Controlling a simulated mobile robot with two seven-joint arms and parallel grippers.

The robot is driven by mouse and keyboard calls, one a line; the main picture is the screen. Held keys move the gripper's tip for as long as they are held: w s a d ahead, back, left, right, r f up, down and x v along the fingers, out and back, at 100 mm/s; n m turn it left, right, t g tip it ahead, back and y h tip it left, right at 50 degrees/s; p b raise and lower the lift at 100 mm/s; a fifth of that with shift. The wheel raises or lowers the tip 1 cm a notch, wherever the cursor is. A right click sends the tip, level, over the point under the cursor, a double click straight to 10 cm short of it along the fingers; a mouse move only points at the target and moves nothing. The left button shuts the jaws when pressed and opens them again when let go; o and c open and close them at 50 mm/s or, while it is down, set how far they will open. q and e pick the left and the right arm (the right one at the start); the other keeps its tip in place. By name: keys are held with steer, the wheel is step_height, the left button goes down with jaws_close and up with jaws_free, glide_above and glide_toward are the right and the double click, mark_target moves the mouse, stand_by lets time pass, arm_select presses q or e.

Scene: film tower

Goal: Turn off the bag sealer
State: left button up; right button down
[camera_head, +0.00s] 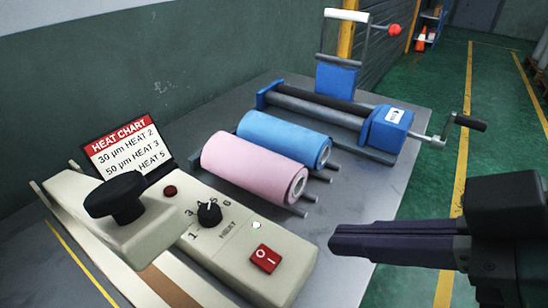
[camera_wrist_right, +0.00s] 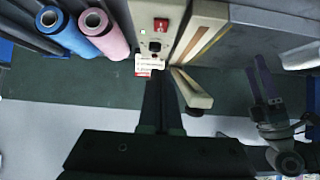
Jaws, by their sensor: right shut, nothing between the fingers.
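The bag sealer (camera_head: 232,258) is a cream unit on the grey table, with a black-knobbed press arm (camera_head: 127,205). Its red rocker switch (camera_head: 265,258), marked I and O, is on the near right of the top; I cannot tell which side is pressed. A black heat dial (camera_head: 209,213) and a dark red lamp (camera_head: 170,191) sit farther left. The switch also shows in the right wrist view (camera_wrist_right: 161,25). My right gripper (camera_head: 335,244) is shut and empty, right of the switch and apart from it. My left gripper (camera_wrist_right: 263,82) shows only in the right wrist view; its jaw state is unclear.
A heat chart (camera_head: 121,144) stands behind the sealer. Pink (camera_head: 250,165) and blue (camera_head: 285,139) film rolls lie behind the switch. A blue crank roller device (camera_head: 335,112) is at the table's back. The table top (camera_head: 335,285) right of the switch is bare.

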arm_select(q)
steer(key=shift+s, duration=0.15)
arm_select(e)
steer(key=shift+s, duration=0.1)
arm_select(q)
steer(key=shift+a+f+b, duration=0.1)
steer(key=shift+f+b, duration=0.45)
arm_select(e)
glide_above(274, 266)
steer(key=f, duration=0.6)
steer(key=shift+s+d, duration=0.25)
steer(key=shift+d, duration=0.05)
arm_select(q)
steer(key=shift+f+b, duration=0.45)
arm_select(e)
steer(key=shift+w+a+f, duration=0.15)
steer(key=shift+f, duration=0.85)
steer(key=shift+w+a+f, duration=0.1)
steer(key=shift+a+f, duration=0.05)
steer(key=shift+f, duration=0.85)
arm_select(q)
steer(key=shift+r, duration=0.1)
arm_select(e)
steer(key=shift+r, duration=0.1)
